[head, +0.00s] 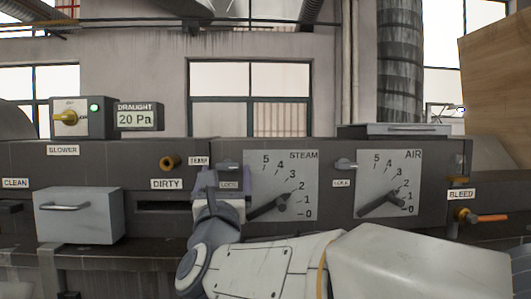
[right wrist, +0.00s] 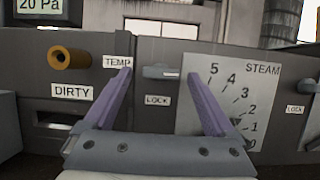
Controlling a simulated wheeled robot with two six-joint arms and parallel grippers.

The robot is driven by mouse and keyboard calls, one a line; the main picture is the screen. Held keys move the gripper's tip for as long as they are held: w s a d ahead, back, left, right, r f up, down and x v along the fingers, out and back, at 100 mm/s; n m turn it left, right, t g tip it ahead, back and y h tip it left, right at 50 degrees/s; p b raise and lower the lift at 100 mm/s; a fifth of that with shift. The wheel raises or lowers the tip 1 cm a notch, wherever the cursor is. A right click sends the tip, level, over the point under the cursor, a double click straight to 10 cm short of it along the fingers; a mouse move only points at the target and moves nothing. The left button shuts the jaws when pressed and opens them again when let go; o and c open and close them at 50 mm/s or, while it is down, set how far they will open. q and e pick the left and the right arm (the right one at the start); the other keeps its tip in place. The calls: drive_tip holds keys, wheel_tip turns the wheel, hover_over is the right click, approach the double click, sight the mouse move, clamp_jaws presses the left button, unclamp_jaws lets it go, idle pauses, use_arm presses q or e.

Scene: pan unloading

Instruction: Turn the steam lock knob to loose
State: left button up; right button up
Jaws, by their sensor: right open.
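The steam lock knob (head: 232,166) is a small grey knob with a bar handle lying roughly level, above a LOCK label and left of the STEAM dial plate (head: 268,171). It also shows in the right wrist view (right wrist: 160,72). My right gripper (head: 228,178) is in front of the panel at the knob. In the right wrist view its two purple fingers (right wrist: 159,78) are spread wide, one on each side of the knob in the picture, with nothing held. I cannot tell whether the fingertips reach the knob's depth. My left gripper is not in view.
The AIR dial (head: 388,183) with its own lock knob (head: 345,165) is to the right. A brass TEMP fitting (right wrist: 69,58) sticks out left of the gripper. A grey drawer box (head: 80,215) juts out at far left, and an orange-handled BLEED valve (head: 487,217) at far right.

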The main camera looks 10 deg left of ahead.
drive_tip(key=shift+p+x, duration=0.6)
drive_tip(key=shift+x, duration=0.2)
drive_tip(key=shift+c, duration=0.3)
